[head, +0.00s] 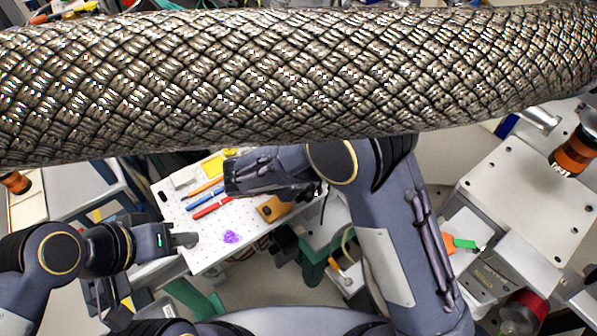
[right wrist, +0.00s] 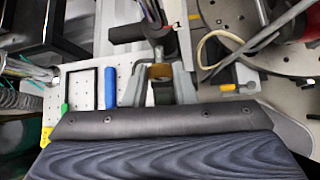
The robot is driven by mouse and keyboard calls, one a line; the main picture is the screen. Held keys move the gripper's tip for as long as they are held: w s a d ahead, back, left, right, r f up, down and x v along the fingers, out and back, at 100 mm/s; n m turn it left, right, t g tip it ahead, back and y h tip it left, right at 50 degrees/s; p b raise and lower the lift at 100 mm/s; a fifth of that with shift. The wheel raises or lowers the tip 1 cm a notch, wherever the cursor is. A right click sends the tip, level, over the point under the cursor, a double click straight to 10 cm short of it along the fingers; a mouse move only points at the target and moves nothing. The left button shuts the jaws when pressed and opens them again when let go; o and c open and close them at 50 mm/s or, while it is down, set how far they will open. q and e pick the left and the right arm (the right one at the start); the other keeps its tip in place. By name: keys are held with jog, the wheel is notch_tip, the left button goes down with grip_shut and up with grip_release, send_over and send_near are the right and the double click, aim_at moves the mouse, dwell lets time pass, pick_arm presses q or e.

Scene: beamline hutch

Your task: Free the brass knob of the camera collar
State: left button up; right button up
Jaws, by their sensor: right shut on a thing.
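In the right wrist view a small brass-coloured knob (right wrist: 160,72) sits between the two grey fingers of my right gripper (right wrist: 159,83). The gripper is shut on it. A grey stem and a dark bar (right wrist: 136,32) with a red mark stand just beyond the knob. The collar itself cannot be made out clearly. In the head view my right arm reaches over the white perforated board, and its fingertips and the knob are hidden. My left gripper (head: 184,240) is at the board's left edge, apart from the objects on it; its finger gap is not clear.
A thick braided metal hose (head: 300,80) crosses the upper head view and hides what lies behind. The white perforated board (head: 205,258) carries red (head: 212,207) and blue tools, a purple heap (head: 231,237) and an ochre block (head: 272,208). Its front part is partly clear.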

jog(key=shift+w+a+r+n+g+h+p, duration=0.15)
jog(key=shift+r+n+g+h+p, duration=0.2)
jog(key=shift+g+p, duration=0.4)
jog(key=shift+w+a+f+n+g+h+p, duration=0.15)
jog(key=shift+f+n+g+h+p, duration=0.15)
jog(key=shift+n+g+h+p, duration=0.5)
jog(key=shift+w+f+n+g+h, duration=0.15)
jog(key=shift+f+n+g+h, duration=0.15)
jog(key=shift+g+h, duration=0.3)
jog(key=shift+w+a+f+n+g+h+b, duration=0.15)
jog(key=shift+n+g+h+b, duration=0.35)
jog(key=shift+n+g+h, duration=0.55)
jog(key=shift+g+h, duration=0.1)
jog(key=shift+h, duration=0.1)
jog(key=shift+a+n+g+h, duration=0.1)
jog(key=shift+n+g+h, duration=0.2)
jog(key=shift+g+h, duration=0.1)
jog(key=shift+w+n+g+h+p, duration=0.15)
jog(key=shift+n+g+h+p, duration=0.15)
jog(key=shift+n+h+p, duration=0.15)
